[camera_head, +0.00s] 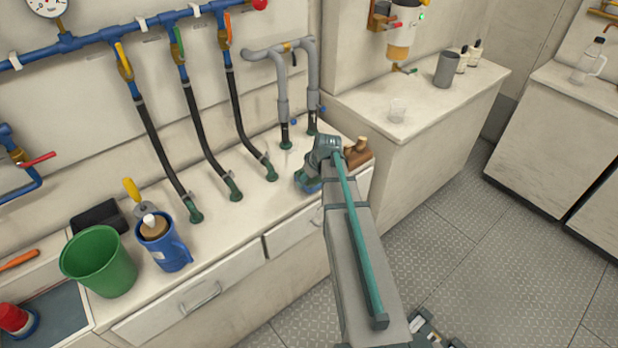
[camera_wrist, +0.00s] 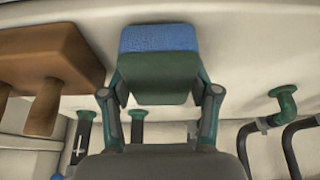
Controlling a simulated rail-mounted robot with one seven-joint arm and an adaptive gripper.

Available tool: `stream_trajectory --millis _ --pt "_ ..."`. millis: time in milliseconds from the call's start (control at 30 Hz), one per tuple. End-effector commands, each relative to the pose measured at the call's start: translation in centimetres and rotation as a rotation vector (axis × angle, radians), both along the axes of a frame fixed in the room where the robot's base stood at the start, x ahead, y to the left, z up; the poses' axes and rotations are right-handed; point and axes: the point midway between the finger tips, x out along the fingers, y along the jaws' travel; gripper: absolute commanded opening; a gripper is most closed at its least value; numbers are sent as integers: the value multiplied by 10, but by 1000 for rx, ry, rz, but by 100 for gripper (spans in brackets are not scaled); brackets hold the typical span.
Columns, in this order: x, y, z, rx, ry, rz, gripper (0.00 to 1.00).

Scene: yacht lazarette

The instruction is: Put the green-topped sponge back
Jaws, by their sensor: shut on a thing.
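The sponge (camera_wrist: 157,80) is in my gripper in the wrist view, with a dark green part nearer the palm and a textured blue part beyond it. My gripper (camera_wrist: 158,98) is shut on it, one finger at each side. In the head view my gripper (camera_head: 308,180) is low over the right end of the counter, and a bit of the sponge's blue (camera_head: 313,188) shows beneath it. My arm hides most of the sponge there, and I cannot tell whether it touches the counter.
A brown wooden block with pegs (camera_head: 358,156) stands just right of my gripper; it also shows in the wrist view (camera_wrist: 50,65). Hoses and grey pipes (camera_head: 283,95) come down behind. A green bucket (camera_head: 98,262), a blue jug (camera_head: 172,250) and a dark tray (camera_head: 97,216) stand left. The front-middle counter is clear.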

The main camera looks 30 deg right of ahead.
Motion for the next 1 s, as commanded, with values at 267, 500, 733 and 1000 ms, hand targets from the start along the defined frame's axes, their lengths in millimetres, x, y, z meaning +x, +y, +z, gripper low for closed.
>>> stream_trajectory --millis 267,500,733,1000 --pt "0 0 -5 0 0 0 33" --pt "0 0 -9 0 0 0 64" --pt "0 0 -8 0 0 0 86" --pt "0 0 -6 0 0 0 86"
